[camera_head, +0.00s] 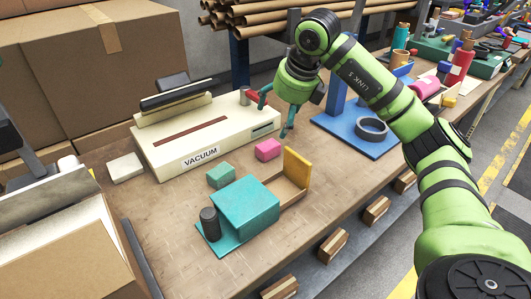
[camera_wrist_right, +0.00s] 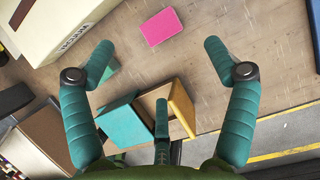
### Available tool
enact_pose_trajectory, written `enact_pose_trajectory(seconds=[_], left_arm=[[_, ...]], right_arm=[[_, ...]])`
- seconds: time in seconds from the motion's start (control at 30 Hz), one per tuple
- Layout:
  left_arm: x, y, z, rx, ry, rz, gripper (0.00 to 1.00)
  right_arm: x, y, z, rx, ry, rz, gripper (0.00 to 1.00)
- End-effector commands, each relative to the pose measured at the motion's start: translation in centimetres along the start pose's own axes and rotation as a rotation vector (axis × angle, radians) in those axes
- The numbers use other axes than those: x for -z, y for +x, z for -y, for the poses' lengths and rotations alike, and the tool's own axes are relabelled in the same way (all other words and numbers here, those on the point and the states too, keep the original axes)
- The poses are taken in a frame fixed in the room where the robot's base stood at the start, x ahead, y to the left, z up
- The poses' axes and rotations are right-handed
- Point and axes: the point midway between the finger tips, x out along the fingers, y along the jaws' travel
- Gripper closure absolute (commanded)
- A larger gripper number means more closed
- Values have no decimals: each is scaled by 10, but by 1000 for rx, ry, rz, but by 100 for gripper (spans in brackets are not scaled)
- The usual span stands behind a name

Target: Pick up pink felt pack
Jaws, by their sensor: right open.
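The pink felt pack (camera_head: 268,149) lies on the wooden bench in the head view, just right of the vacuum machine's front. In the right wrist view the pink pack (camera_wrist_right: 162,27) lies flat on the bench at the top, ahead of the space between my fingers. My right gripper (camera_head: 274,117) is open and empty, held above the bench over the vacuum machine's right end. In the right wrist view my gripper (camera_wrist_right: 160,62) shows its fingers spread wide, with nothing between them. My left gripper is not in view.
A green felt pack (camera_head: 221,175) lies left of the pink one. A teal block (camera_head: 246,205) and an open box with a yellow side (camera_head: 296,166) stand in front. The vacuum machine (camera_head: 196,150) is behind left; a blue base (camera_head: 345,138) with a dark ring lies right.

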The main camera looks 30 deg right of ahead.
Motion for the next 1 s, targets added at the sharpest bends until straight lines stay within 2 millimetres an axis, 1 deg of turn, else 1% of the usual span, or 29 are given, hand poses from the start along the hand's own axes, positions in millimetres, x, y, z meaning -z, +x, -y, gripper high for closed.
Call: enact_pose_trajectory(seconds=[0.2, 0.3, 0.53, 0.67, 0.8, 0.9, 1.0], left_arm=[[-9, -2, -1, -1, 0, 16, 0], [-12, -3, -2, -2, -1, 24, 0], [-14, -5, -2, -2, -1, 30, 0], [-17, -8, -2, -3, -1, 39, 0], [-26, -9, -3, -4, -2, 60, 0], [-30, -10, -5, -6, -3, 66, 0], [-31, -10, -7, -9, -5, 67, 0]], right_arm=[[2, 39, -1, -3, -2, -8, 14], [1, 53, -2, -3, -2, -5, 14], [2, 70, -2, -3, -3, -5, 14], [4, 90, -3, -5, -5, -6, 14], [4, 108, -3, -5, -3, -4, 14], [4, 114, -3, -4, -3, -2, 14], [4, 115, -2, -4, -4, -1, 14]])
